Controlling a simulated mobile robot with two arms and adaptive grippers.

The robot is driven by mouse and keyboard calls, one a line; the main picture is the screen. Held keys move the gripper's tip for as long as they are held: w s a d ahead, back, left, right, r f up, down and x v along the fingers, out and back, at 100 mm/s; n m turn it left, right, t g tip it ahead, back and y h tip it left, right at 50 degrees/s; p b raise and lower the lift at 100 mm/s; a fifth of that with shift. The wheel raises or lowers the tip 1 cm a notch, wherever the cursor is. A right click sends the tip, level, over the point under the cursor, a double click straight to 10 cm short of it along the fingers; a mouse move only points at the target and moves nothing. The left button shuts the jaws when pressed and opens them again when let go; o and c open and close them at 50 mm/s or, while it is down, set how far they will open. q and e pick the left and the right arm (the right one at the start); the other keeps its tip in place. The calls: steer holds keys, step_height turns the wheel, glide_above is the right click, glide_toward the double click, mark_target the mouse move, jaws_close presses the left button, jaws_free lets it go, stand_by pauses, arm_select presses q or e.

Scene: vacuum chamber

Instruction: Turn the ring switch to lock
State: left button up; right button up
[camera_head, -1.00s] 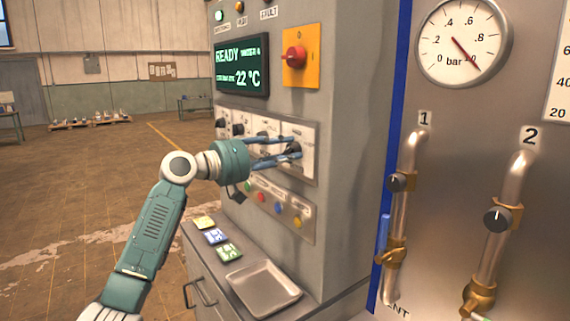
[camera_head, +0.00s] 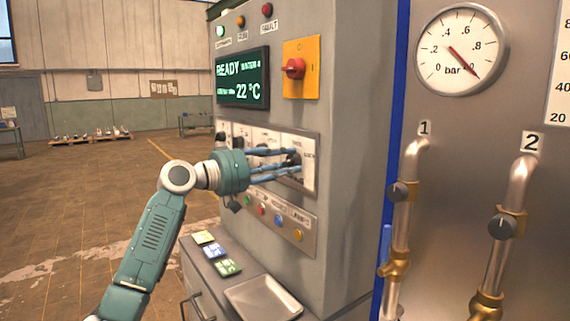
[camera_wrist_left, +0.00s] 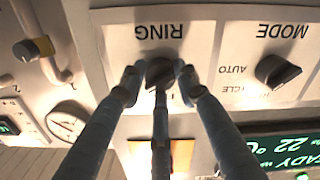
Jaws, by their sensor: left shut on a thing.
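The ring switch (camera_wrist_left: 158,72) is a dark round knob on a pale plate, under the label RING (camera_wrist_left: 158,31), which appears upside down in the left wrist view. My left gripper (camera_wrist_left: 160,78) is shut on this knob, its blue-grey fingers set around it. In the head view my left gripper (camera_head: 292,164) reaches in from the left to the rightmost plate of the switch panel, and its fingers mostly cover the knob. The lock marking and the knob's exact setting are hidden or too small to read. My right gripper is not in view.
The mode switch (camera_wrist_left: 278,72) is beside the ring switch. Coloured buttons (camera_head: 279,219) lie below the panel. A green display (camera_head: 242,78) and a red knob on a yellow plate (camera_head: 301,68) are above. A metal tray (camera_head: 263,299) lies below. Pipes with valves (camera_head: 404,220) stand right.

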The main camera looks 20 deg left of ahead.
arm_select(q)
steer(key=o, duration=1.2)
steer(key=shift+f, duration=0.1)
steer(key=shift+c, duration=0.2)
steer(key=v, duration=1.2)
steer(key=shift+a, duration=0.1)
